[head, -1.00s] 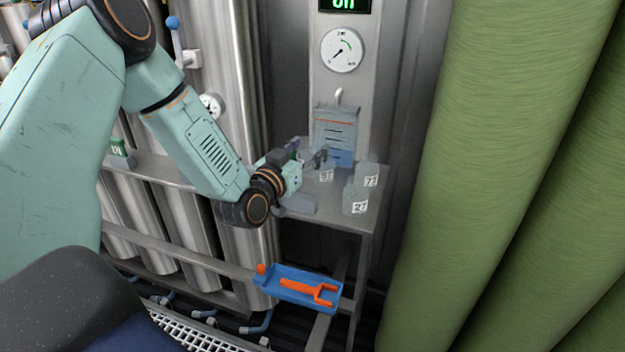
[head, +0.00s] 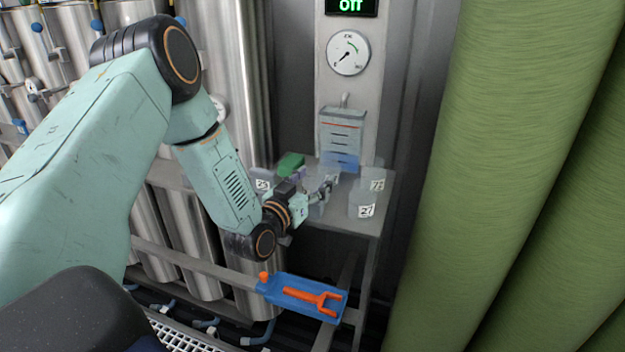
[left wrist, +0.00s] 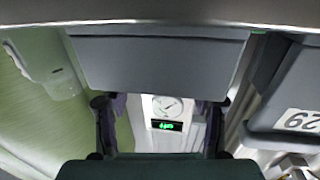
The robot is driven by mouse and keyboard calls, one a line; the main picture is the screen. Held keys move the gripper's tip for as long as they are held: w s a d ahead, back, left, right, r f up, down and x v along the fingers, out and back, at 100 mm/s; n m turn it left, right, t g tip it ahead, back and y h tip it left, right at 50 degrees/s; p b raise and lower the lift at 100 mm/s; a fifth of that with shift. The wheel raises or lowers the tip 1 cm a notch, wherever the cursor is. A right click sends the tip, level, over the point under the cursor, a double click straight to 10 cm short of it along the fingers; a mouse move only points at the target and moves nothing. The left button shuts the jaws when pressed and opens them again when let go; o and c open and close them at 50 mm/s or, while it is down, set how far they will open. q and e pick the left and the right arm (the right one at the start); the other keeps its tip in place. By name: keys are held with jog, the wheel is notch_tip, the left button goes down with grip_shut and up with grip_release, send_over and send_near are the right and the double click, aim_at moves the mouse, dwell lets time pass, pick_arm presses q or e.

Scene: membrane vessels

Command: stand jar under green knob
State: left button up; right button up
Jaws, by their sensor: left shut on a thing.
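My left gripper (head: 327,188) is low over the metal shelf, shut on a clear jar (head: 317,208) that is mostly hidden and blends into the shelf. Its label does not show. In the left wrist view the two dark fingers (left wrist: 160,128) stand either side of a see-through gap. A jar labelled 27 (head: 362,200) and one that seems to read 71 (head: 376,172) stand right of the gripper. Another labelled jar (head: 263,174) stands to its left. A green block-like part (head: 290,163) shows behind the gripper; I cannot tell if it is the knob.
A box with blue liquid (head: 341,140) stands at the shelf's back, below a gauge (head: 348,53) and an Off display (head: 351,5). A blue tray (head: 300,298) with an orange tool lies below. Green columns (head: 500,180) fill the right; steel cylinders (head: 235,80) stand left.

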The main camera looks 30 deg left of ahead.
pick_arm(q)
jog(key=o, duration=0.8)
jog(key=shift+o, duration=1.4)
jog(key=shift+w+f, duration=0.15)
jog(key=shift+f, duration=0.05)
jog(key=shift+o, duration=0.3)
jog(key=shift+r, duration=0.1)
jog(key=shift+r, duration=0.15)
